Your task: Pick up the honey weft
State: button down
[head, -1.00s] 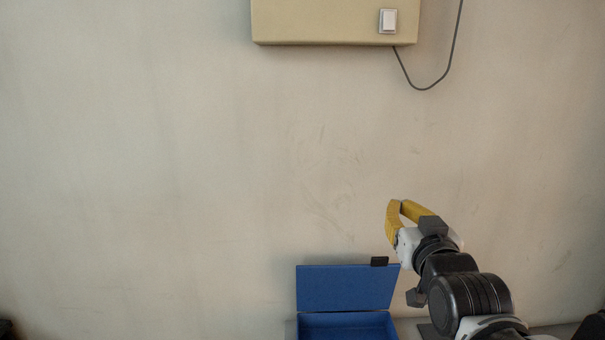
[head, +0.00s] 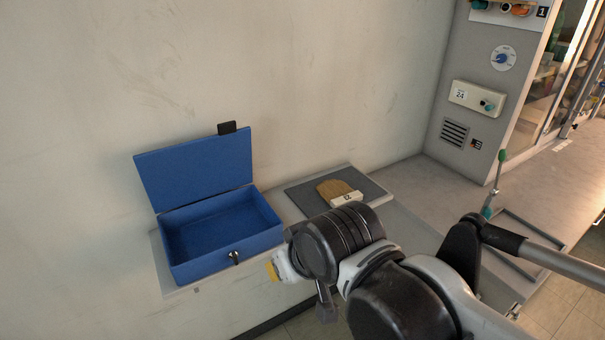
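A honey-coloured, fan-shaped piece that looks like the honey weft (head: 332,187) lies on a dark grey mat (head: 370,189) on the shelf right of the blue box. A pale tag or block (head: 346,199) with a dark mark sits at its near end. My gripper (head: 272,271) is mostly hidden behind my own arm. Only a bit of yellow finger shows, in front of the blue box's lower right corner. It is to the left of the weft and nearer to me, apart from it. Whether it is open or shut does not show.
An open blue box (head: 222,226) with a raised lid stands left of the mat and looks empty. A grey cabinet (head: 478,75) with a dial and switch box stands at right. A thin stand with green ends (head: 496,180) is on the right counter. The wall is close behind.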

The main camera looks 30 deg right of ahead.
aim_at(337, 193)
jog(key=l, duration=0.85)
jog(key=i+l, duration=0.1)
jog(key=l, duration=0.75)
